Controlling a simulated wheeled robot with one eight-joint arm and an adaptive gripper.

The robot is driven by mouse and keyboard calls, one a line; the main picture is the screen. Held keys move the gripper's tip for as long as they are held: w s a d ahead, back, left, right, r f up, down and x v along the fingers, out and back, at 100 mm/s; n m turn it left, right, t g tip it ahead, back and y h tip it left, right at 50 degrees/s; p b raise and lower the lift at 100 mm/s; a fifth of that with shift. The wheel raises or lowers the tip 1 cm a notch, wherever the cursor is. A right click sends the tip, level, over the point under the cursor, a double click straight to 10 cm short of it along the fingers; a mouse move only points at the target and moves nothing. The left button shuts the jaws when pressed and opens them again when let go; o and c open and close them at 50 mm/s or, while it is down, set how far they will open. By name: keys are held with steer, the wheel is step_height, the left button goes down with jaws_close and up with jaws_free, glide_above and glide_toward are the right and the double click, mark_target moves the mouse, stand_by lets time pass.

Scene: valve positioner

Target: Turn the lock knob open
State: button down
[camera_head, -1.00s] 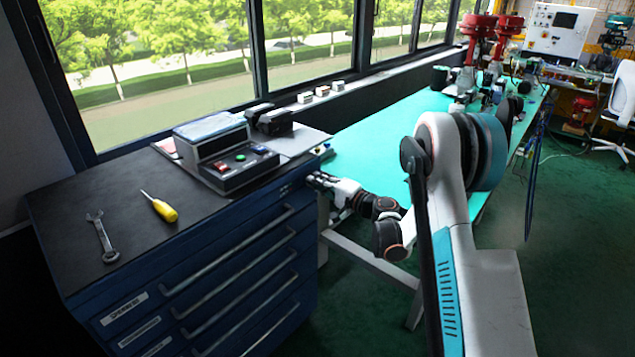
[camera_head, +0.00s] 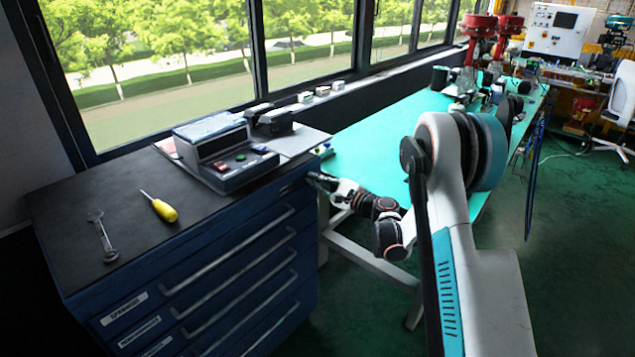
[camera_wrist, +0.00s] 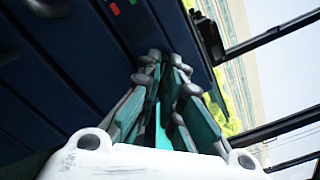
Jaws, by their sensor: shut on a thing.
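The lock knob is not clearly visible; my gripper's fingers hide it at the upper right end of the blue drawer cabinet (camera_head: 200,270). My gripper (camera_head: 314,178) reaches the cabinet front just below its top edge. In the wrist view, my gripper (camera_wrist: 153,62) has its fingertips close together against the dark blue cabinet front (camera_wrist: 85,75). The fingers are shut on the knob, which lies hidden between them.
A wrench (camera_head: 102,236), a yellow screwdriver (camera_head: 160,207) and a control box (camera_head: 222,152) lie on the cabinet top. Long drawer handles (camera_head: 228,250) stick out from the front. A turquoise workbench (camera_head: 385,145) stands behind my arm.

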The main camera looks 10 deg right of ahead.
steer(key=shift+f+m, duration=0.1)
steer(key=shift+m, duration=0.3)
steer(key=c, duration=1.8)
jaws_free()
steer(key=shift+o, duration=0.2)
steer(key=shift+d, duration=0.1)
steer(key=v, duration=1.2)
